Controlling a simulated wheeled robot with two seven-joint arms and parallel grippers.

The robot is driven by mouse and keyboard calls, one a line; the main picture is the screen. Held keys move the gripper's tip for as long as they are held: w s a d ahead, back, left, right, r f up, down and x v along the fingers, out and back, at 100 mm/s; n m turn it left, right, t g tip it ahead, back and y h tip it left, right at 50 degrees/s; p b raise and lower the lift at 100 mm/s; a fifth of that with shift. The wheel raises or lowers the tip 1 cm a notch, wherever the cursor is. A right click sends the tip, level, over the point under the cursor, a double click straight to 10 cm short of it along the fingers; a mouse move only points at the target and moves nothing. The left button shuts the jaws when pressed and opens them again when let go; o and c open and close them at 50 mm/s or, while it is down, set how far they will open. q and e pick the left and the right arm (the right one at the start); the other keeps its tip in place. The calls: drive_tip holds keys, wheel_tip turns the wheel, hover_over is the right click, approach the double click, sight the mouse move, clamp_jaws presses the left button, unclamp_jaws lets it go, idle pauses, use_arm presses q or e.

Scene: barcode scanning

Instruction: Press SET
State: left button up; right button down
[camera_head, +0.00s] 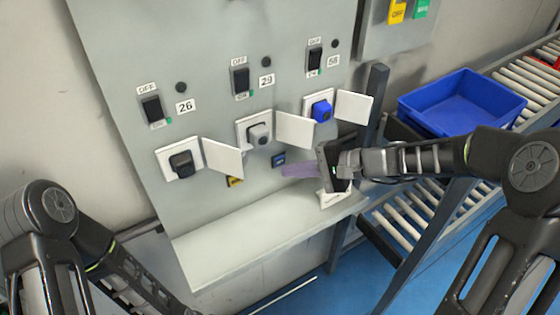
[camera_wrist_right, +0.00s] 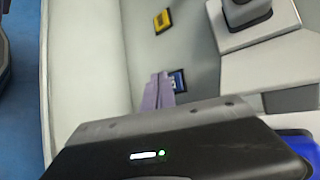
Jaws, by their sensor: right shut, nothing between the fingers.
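A small blue button (camera_head: 278,159) and a small yellow button (camera_head: 234,181) sit low on the grey panel (camera_head: 215,120); I cannot read their lettering. The right wrist view shows the blue button (camera_wrist_right: 179,81) and the yellow button (camera_wrist_right: 162,21) too. My right gripper (camera_head: 286,170) is shut and empty, its purple fingers pointing left just below the blue button. In the wrist view the fingertips (camera_wrist_right: 158,78) are right beside the blue button and cover part of its edge; I cannot tell whether they touch it. My left arm shows at lower left, but its gripper is out of view.
Black, grey and blue knobs (camera_head: 322,110) with open white flaps (camera_head: 354,107) stick out above the buttons. Switches labelled 26, 29 and 58 are higher. A pale ledge (camera_head: 250,235) runs below. A blue crate (camera_head: 462,100) sits by the roller conveyor at right.

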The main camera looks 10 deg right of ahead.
drive_tip(key=shift+w, duration=0.1)
idle(0.7)
drive_tip(key=shift+w+a, duration=0.15)
drive_tip(key=shift+w, duration=0.1)
